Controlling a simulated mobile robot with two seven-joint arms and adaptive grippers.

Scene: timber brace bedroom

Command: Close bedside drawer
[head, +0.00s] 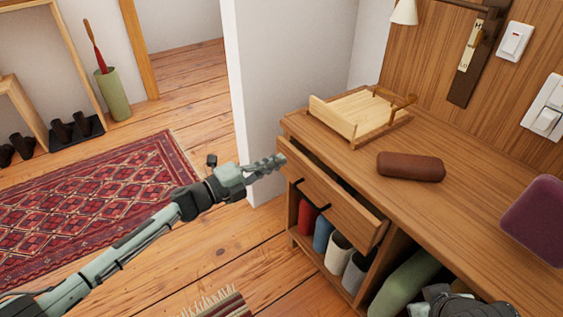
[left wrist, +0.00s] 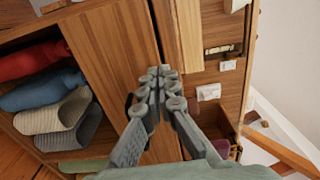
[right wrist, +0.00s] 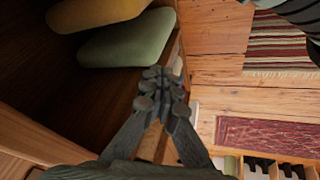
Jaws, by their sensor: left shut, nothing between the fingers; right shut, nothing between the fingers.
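The bedside drawer (head: 335,202) in the wooden cabinet stands partly open, with a dark gap behind its front panel and a black bar handle (head: 312,194) on its face. My left gripper (head: 281,160) is shut and empty, its tips close to the far left end of the drawer front; I cannot tell if they touch. In the left wrist view the shut fingertips (left wrist: 161,78) appear over wooden panels of the cabinet. My right gripper (right wrist: 162,80) is shut and empty, near a dark compartment with a green cushion-like item (right wrist: 128,40).
The cabinet top (head: 455,203) holds a wooden tray (head: 350,118), a brown case (head: 410,167) and a purple object (head: 537,220). Rolled towels (head: 340,253) fill the shelf under the drawer. A white wall end (head: 262,120) stands behind my left gripper.

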